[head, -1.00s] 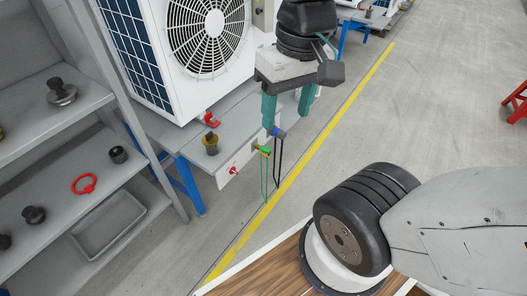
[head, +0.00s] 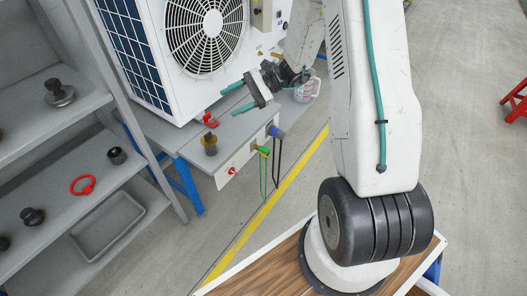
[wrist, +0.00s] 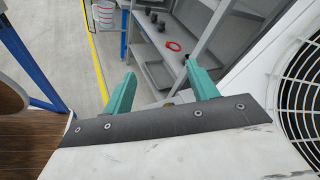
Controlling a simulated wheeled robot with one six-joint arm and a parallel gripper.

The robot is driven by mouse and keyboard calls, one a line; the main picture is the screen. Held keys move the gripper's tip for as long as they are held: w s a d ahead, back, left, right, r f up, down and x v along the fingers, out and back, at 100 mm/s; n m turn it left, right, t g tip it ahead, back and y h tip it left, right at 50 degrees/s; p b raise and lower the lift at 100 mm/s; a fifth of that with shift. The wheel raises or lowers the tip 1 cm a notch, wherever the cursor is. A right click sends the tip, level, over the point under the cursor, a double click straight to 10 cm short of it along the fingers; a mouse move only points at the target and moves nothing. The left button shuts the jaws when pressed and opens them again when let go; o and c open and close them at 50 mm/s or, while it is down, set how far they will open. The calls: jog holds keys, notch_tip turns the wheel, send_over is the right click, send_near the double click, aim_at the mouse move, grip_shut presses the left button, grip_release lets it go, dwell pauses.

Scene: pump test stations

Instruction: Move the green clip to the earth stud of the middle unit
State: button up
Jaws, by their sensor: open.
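The green clip (head: 262,150) sits on the front panel of the bench, with a thin green cable hanging below it. Beside it to the right, a blue clip (head: 277,132) has a black cable. A white fan unit (head: 160,75) stands on the bench. I cannot tell whether it is the middle unit, and I cannot make out an earth stud for certain. My gripper (head: 228,101) has teal fingers, open and empty, above the bench in front of the fan unit, up and left of the green clip. In the wrist view its fingers (wrist: 161,95) are apart with nothing between them.
A brass fitting (head: 210,145) and a red clamp (head: 208,119) are near the unit's base. A grey shelf (head: 110,190) with fittings is at left.

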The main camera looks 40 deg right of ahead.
jog(key=w+d+f+m+t, duration=0.3)
jog(key=d+f+m+t, duration=0.15)
jog(key=f, duration=0.45)
jog(key=m+t+h, duration=0.9)
jog(key=m+t, duration=0.1)
jog(key=m, duration=0.3)
send_near(262, 150)
jog(key=shift+w+d+f+g, duration=0.15)
jog(key=shift+w+f, duration=0.2)
jog(key=shift+w, duration=0.1)
jog(key=shift+w+d+f+g, duration=0.1)
jog(key=shift+w+d+f, duration=0.05)
jog(key=shift+w+f, duration=0.3)
jog(key=shift+w+r, duration=0.1)
jog(key=shift+x, duration=4.5)
